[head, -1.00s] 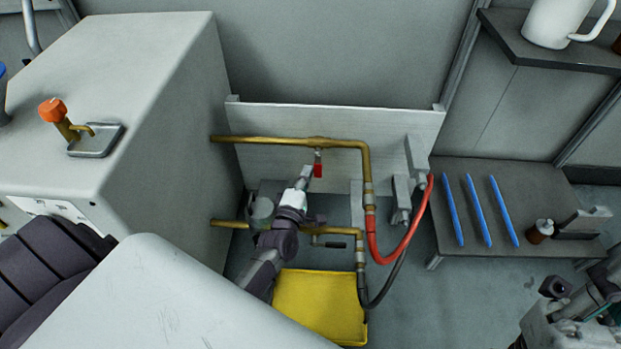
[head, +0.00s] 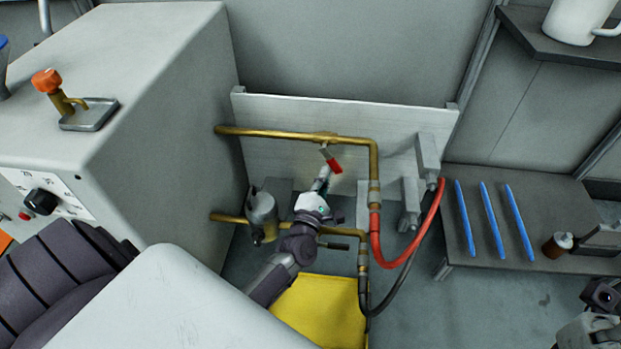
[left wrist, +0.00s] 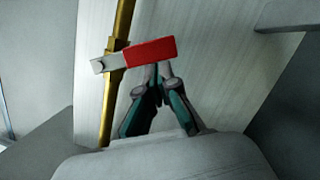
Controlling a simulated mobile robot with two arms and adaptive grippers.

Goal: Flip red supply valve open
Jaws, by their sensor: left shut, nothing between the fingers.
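The red supply valve handle (head: 334,166) is on the upper brass pipe (head: 290,133) in front of the pale back panel. It slants down and to the right from its pivot. In the left wrist view the red sleeve (left wrist: 150,52) sits on a flat metal lever that crosses the pipe. My left gripper (head: 324,178) is shut and empty just below the handle. In the left wrist view its closed fingertips (left wrist: 161,70) are at the sleeve's lower edge and seem to touch it. My right gripper's fingers are out of view.
A lower brass pipe (head: 232,218) runs below. A red hose (head: 405,252) and a black hose hang at the right. A yellow bin (head: 325,312) stands on the floor. A grey machine (head: 150,110) with an orange-knobbed lever (head: 47,81) is at left. Blue rods (head: 491,218) lie on the right-hand table.

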